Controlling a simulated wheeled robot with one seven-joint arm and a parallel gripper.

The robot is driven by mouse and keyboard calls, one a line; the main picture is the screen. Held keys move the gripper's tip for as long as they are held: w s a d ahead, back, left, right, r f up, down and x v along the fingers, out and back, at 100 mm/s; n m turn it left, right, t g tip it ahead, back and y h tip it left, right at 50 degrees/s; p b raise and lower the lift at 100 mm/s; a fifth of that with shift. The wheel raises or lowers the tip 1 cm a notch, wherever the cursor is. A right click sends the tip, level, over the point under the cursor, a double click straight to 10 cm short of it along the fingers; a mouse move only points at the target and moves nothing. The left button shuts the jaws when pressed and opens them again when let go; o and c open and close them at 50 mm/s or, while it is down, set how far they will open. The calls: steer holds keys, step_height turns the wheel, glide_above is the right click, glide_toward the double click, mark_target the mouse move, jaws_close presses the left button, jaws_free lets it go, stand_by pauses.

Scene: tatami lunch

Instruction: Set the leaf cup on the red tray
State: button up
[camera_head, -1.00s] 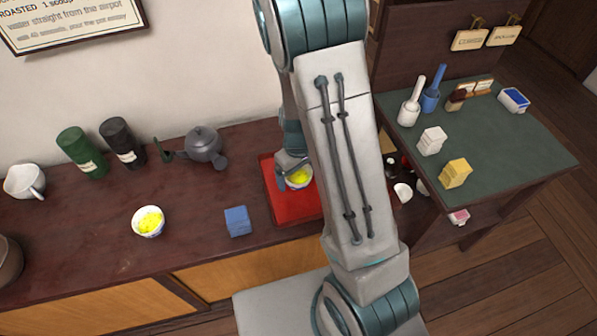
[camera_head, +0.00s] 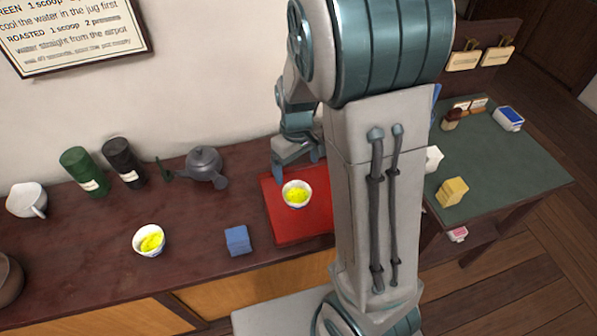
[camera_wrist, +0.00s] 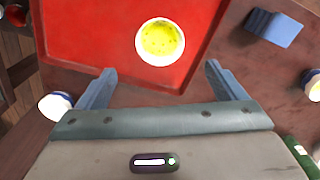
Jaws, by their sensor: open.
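A white cup with yellow-green contents (camera_head: 297,194) stands upright on the red tray (camera_head: 290,230), inside its rim. In the wrist view the same cup (camera_wrist: 160,42) sits on the bare red tray floor (camera_wrist: 90,35). A similar cup (camera_head: 149,240) with yellow-green contents stands on the dark counter to the left. My gripper (camera_head: 297,163) is open and empty, above and behind the tray cup on the wall side. In the wrist view the fingers of my gripper (camera_wrist: 160,84) are spread wide, apart from the cup.
A blue block (camera_head: 237,240) lies on the counter left of the tray. A dark teapot (camera_head: 204,166), green canister (camera_head: 85,172), black canister (camera_head: 123,162) and white pitcher (camera_head: 26,201) line the wall. A green-topped table (camera_head: 510,155) stands right. My arm hides the tray's right side.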

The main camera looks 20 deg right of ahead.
steer(key=s+r+m+t, duration=0.2)
steer(key=s+r+m, duration=0.2)
steer(key=s+r, duration=0.8)
steer(key=shift+s+r+m+t, duration=0.3)
steer(key=shift+s+t, duration=0.1)
steer(key=shift+s, duration=0.6)
